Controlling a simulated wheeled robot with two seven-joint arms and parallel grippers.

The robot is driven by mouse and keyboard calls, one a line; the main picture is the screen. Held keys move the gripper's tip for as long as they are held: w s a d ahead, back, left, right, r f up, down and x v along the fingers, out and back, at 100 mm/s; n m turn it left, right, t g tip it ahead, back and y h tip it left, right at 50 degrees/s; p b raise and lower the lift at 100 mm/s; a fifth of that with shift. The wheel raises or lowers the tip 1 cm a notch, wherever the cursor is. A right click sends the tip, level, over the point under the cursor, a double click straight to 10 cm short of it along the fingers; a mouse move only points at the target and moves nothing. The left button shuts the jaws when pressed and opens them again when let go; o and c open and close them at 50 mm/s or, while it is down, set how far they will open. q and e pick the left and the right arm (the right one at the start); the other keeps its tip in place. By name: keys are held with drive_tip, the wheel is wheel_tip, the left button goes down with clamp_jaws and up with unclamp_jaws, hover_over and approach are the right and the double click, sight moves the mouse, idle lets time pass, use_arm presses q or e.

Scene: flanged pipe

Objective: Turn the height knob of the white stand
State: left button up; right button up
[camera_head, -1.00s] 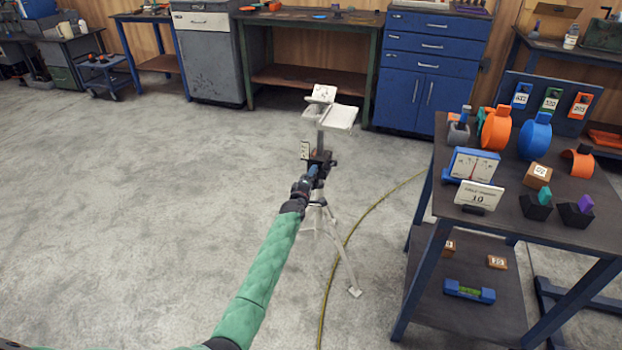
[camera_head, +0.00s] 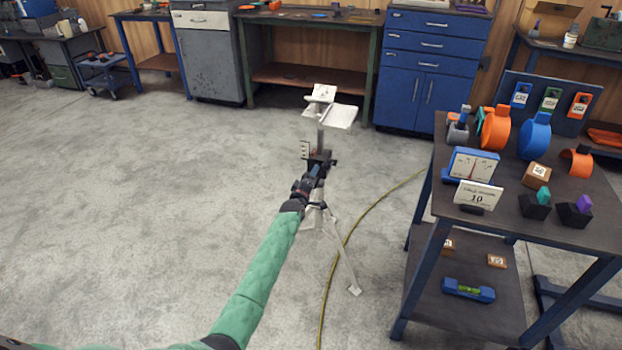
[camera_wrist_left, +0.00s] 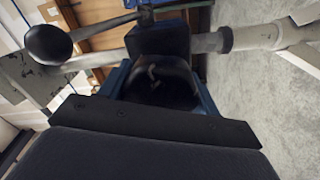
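The white stand (camera_head: 321,136) stands upright on the floor on splayed legs, with a pale V-shaped head on top. My left gripper (camera_head: 318,170) reaches its dark collar from the front. In the left wrist view the collar (camera_wrist_left: 160,38) sits on the pale column (camera_wrist_left: 258,38). The black height knob (camera_wrist_left: 158,82) lies between my blue left fingers (camera_wrist_left: 160,92), which look closed on its sides. Their contact is partly hidden in shadow. Another round black knob (camera_wrist_left: 48,45) is left of the collar. My right gripper is not in view.
A dark-topped cart (camera_head: 590,232) with gauges, orange and blue rings and small blocks stands at the right. Benches and a blue cabinet (camera_head: 428,65) line the back wall. The floor at left is clear.

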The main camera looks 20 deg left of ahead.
use_arm(q)
drive_tip(key=o, duration=0.4)
drive_tip(key=shift+s, duration=3.9)
drive_tip(key=shift+a, duration=0.1)
drive_tip(key=shift+c, duration=0.5)
